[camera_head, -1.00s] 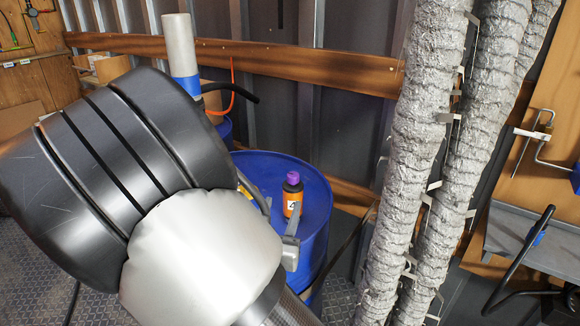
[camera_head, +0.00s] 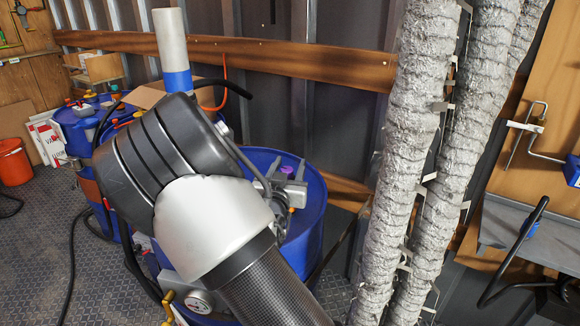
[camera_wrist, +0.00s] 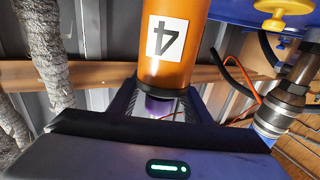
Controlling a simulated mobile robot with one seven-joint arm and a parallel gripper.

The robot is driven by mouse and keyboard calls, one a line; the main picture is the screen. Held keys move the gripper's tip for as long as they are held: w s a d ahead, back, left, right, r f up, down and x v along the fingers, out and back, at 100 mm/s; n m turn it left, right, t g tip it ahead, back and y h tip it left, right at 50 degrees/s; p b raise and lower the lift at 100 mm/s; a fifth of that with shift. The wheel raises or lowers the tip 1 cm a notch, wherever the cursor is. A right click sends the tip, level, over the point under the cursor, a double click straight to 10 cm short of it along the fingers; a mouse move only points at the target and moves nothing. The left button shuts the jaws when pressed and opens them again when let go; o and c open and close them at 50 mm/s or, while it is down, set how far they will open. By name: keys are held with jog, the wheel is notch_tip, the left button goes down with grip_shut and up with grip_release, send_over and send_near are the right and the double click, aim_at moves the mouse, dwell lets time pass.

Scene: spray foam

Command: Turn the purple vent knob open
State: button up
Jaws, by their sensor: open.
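An orange bottle with a black shoulder and a white label marked 4 (camera_wrist: 166,42) appears inverted in the wrist view. Its purple vent knob (camera_wrist: 158,106) lies between the two fingers of my gripper (camera_wrist: 158,94). The fingers are open on either side of it; whether they touch it is unclear. In the head view my gripper (camera_head: 287,182) is over the top of the blue drum (camera_head: 312,215) on which the bottle stands. It hides most of the bottle, and a bit of purple shows behind the fingers.
Grey wrapped pipes (camera_head: 405,150) rise right of the drum. A grey-white pipe with a blue band (camera_head: 172,45) stands behind my arm. More blue drums with hoses and valves are at left. Yellow knobs (camera_wrist: 272,26) and a metal fitting (camera_wrist: 287,100) show in the wrist view.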

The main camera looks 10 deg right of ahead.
jog(key=shift+w+d, duration=0.15)
jog(key=shift+w, duration=0.15)
jog(key=c, duration=1)
jog(key=shift+c, duration=0.2)
jog(key=shift+f+y+b, duration=0.1)
jog(key=shift+y+b, duration=0.2)
jog(key=shift+b, duration=0.2)
jog(key=shift+w+a+n+t+y+b, duration=0.1)
jog(key=shift+a+n+t+y+b, duration=0.2)
jog(key=shift+n+y+b, duration=0.9)
jog(key=shift+s+a+n+t+y+b, duration=0.15)
jog(key=shift+a+n+y+b, duration=0.2)
jog(key=shift+n+y+b, duration=0.8)
jog(key=shift+w+a+n+t+y+b, duration=0.15)
jog(key=shift+a+n+t+y+b, duration=0.2)
jog(key=shift+y+b, duration=0.9)
jog(key=shift+y+p, duration=0.45)
jog(key=shift+y, duration=0.15)
